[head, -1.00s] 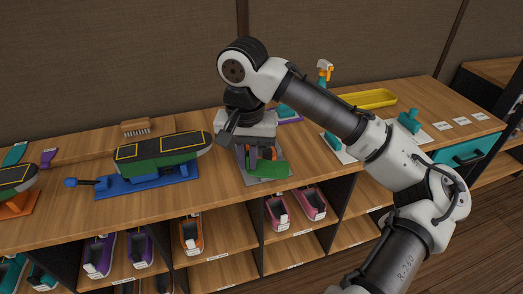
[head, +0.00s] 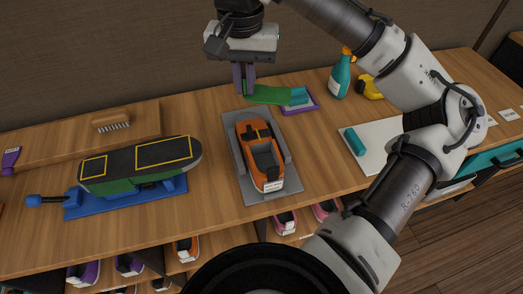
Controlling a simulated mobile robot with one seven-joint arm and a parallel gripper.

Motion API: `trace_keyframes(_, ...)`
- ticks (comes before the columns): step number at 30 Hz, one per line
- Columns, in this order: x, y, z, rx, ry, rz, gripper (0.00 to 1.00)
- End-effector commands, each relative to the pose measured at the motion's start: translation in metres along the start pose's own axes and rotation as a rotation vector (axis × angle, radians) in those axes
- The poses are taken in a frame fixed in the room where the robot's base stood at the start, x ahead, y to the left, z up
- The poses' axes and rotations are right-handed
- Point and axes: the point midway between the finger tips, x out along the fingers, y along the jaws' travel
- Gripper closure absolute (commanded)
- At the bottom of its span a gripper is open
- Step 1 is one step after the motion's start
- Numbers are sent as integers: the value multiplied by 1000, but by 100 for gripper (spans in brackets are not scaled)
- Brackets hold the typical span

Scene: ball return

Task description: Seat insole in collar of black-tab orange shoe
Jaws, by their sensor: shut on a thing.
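The orange shoe (head: 262,172) sits upright in a grey cradle (head: 232,148) at the middle of the table. Its toe points toward the back, and its dark collar opening faces up near the front. Black parts show on its top, and a white label is on the heel. My gripper (head: 244,90) points down behind the shoe, its purple fingers shut on one end of a flat green insole (head: 267,96). The insole extends to the right, roughly level, apart from the shoe. Its height over the table is hard to tell.
A teal block (head: 299,96) on a purple-edged mat (head: 312,103) is close to the insole's right end. A board on a blue stand (head: 120,196) is at left, with a brush (head: 110,121) behind. A spray bottle (head: 340,76) stands at back right.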

Motion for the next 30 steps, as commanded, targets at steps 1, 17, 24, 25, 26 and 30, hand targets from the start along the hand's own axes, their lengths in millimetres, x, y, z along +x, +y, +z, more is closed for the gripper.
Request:
trace_keyframes(1,8,0,1,-1,-4,-1,100)
trace_keyframes(17,138,0,2,0,-5,0,100)
trace_keyframes(24,162,0,1,0,-3,-1,100)
trace_keyframes(25,165,0,1,-1,-3,-1,100)
trace_keyframes(26,170,0,1,-1,-4,0,100)
trace_keyframes(30,189,0,1,0,-4,0,100)
